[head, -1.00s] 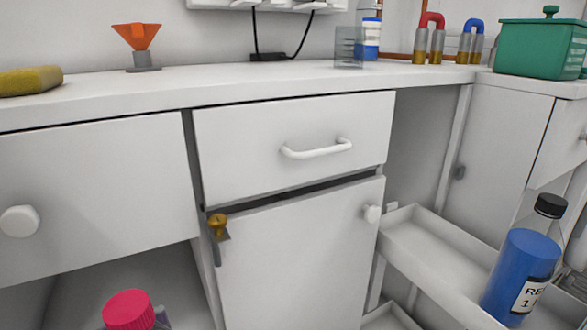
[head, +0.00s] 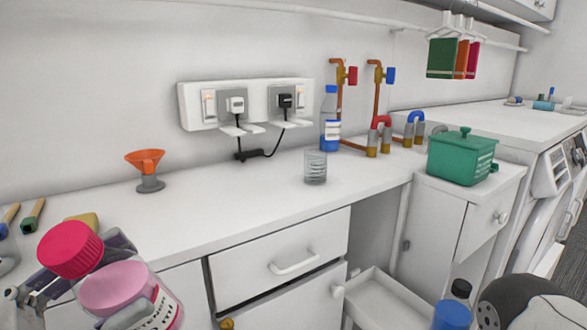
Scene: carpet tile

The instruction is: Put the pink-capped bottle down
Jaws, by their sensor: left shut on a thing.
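The pink-capped bottle shows at the lower left of the head view, tilted, with its deep pink ribbed cap (head: 70,250) toward the upper left. Below the cap is a pale pink round part (head: 112,287) and a white printed label, cut off by the picture edge. My left gripper (head: 85,270) is shut on this bottle, with grey fingers around it just under the cap. The bottle appears in front of the white counter (head: 225,222); its height above the counter is unclear.
An orange funnel in a grey stand (head: 148,170), a clear beaker (head: 315,167) and a blue bottle (head: 331,120) stand on the counter. A yellow sponge (head: 88,219) is partly hidden behind my bottle. A green lidded box (head: 462,157) stands right. The counter between funnel and beaker is clear.

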